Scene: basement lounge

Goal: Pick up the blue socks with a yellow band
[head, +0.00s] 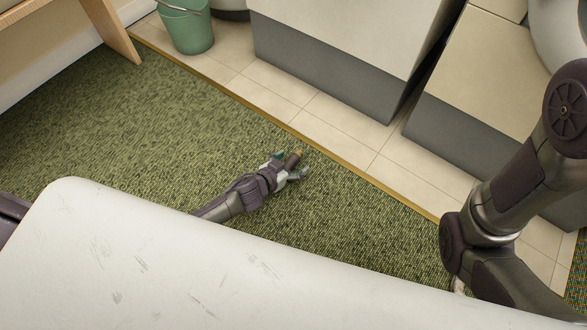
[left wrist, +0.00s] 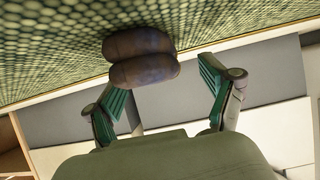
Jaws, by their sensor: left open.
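The socks show as a dark bundle of two rounded rolls (left wrist: 142,57) in the left wrist view, brownish with a bluish tint. No yellow band can be made out there. In the head view the bundle (head: 294,158) is small and dark, with a yellowish end, on the green carpet. The green finger pads show in the left wrist view (left wrist: 164,75). I cannot tell whether they touch the socks.
A pale, scuffed surface (head: 170,260) fills the lower head view. Beyond the carpet edge lie beige tiles (head: 285,90) and white and grey cabinets (head: 330,60). A green bucket (head: 187,28) stands at top left. Open carpet (head: 120,130) lies left of the socks.

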